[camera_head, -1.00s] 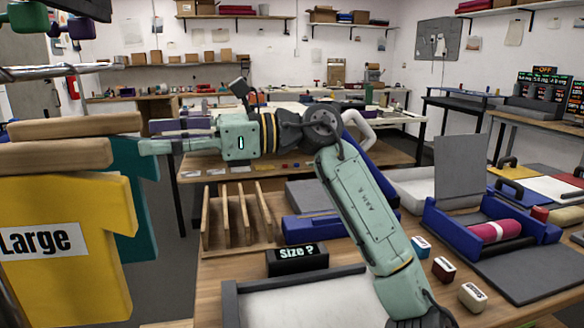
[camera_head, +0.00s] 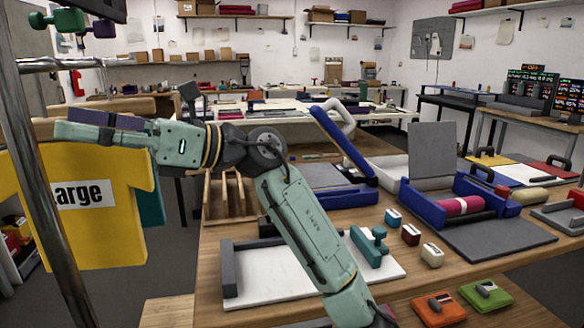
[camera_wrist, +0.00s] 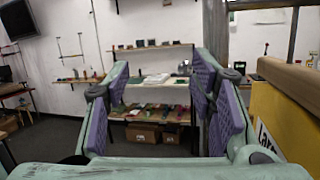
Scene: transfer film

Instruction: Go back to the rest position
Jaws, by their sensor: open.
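My gripper (camera_head: 85,128) is at the left in the head view, reaching left in front of a hanging yellow shirt (camera_head: 100,235) marked "Large" and above much of it. In the wrist view my gripper (camera_wrist: 160,105) is open, its two purple pads apart with nothing between them. The yellow shirt also shows at the right edge of the wrist view (camera_wrist: 270,105), beside the right finger. I cannot tell how far the gripper is from the shirt. My arm crosses the table and hides part of it.
A metal pole (camera_head: 45,190) stands at the left near my gripper. A wooden slotted rack (camera_head: 222,195), a white board (camera_head: 265,275), a blue press (camera_head: 440,205) and several stamps and pads are on the table (camera_head: 450,285). The wrist view shows open room ahead, with shelves (camera_wrist: 150,82) beyond.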

